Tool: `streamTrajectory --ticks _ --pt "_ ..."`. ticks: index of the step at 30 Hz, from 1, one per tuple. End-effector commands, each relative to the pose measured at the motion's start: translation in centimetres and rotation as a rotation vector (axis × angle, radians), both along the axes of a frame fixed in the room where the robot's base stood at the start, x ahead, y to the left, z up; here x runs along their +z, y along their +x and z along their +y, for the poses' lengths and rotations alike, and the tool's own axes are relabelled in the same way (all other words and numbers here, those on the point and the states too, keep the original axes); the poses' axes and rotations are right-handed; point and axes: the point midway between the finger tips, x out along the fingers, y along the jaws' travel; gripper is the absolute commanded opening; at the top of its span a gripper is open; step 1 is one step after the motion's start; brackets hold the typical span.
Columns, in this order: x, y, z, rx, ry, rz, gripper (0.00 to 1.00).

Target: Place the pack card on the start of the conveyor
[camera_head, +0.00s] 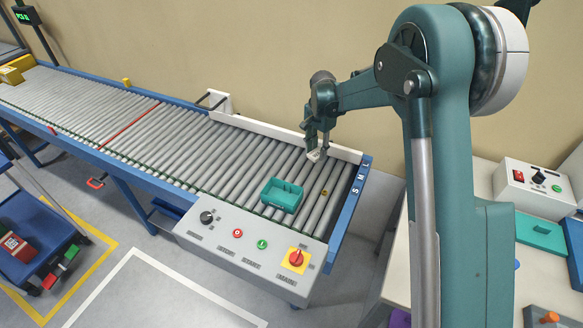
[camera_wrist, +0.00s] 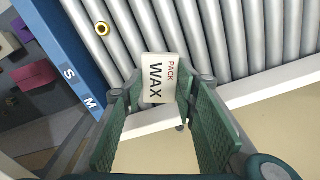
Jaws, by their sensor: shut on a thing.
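The pack card is a small white card marked "PACK WAX" (camera_wrist: 160,78) in the wrist view. My gripper (camera_wrist: 163,92) is shut on it, with the card between the fingertips and its print facing the camera. In the head view the card (camera_head: 315,155) is a small pale piece at the gripper's tip. My gripper (camera_head: 320,146) hangs over the far side of the conveyor's right end. The grey roller conveyor (camera_head: 209,151) shows in both views, its rollers behind the card in the wrist view. The gap between card and rollers is hard to judge.
A teal bin (camera_head: 282,196) sits on the rollers left of and nearer than my gripper. A white guide rail (camera_head: 345,151) runs along the far edge. A blue end plate marked S, M, L (camera_head: 358,190) closes the right end. A control panel (camera_head: 250,247) lines the near side.

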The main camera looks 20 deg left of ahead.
Motion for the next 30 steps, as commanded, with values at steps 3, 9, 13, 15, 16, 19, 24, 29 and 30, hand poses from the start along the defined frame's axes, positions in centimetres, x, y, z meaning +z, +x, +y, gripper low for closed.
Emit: streamTrajectory --ticks 3,9,13,15,16,19,24,29,30 --pt "-1.7 0.0 0.0 0.000 0.000 0.000 0.22" --pt "-4.4 0.0 0.0 0.000 0.000 0.000 0.22" --pt "-5.1 0.0 0.0 0.000 0.000 0.000 0.22" --pt "-5.3 0.0 0.0 0.000 0.000 0.000 0.22" --pt "-5.3 0.0 0.0 0.000 0.000 0.000 0.22" --pt "-5.2 0.0 0.0 0.000 0.000 0.000 0.22" --pt "-5.3 0.0 0.0 0.000 0.000 0.000 0.22" --pt "-6.6 0.0 0.0 0.000 0.000 0.000 0.22" --pt "-7.0 0.0 0.0 0.000 0.000 0.000 0.22"
